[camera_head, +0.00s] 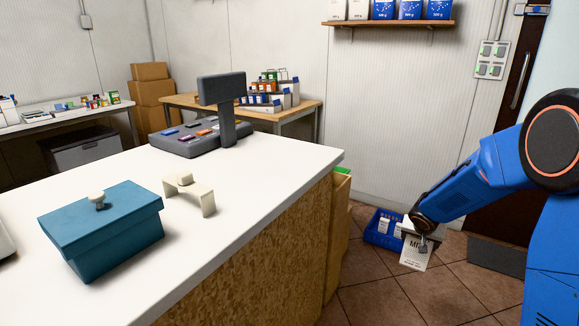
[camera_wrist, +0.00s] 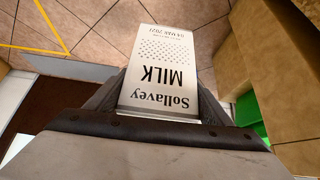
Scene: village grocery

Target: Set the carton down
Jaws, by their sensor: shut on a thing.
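A white milk carton with dark print (camera_head: 414,256) is held in my gripper (camera_head: 423,241), low over the tiled floor at the right of the head view.
A blue crate (camera_head: 377,240) with several small items stands on the floor just behind the carton. The white counter (camera_head: 235,205) holds a teal box (camera_head: 110,235), a cream stand (camera_head: 190,188) and a till (camera_head: 200,137). Cardboard (camera_wrist: 262,60) and something green (camera_wrist: 250,115) are close at right.

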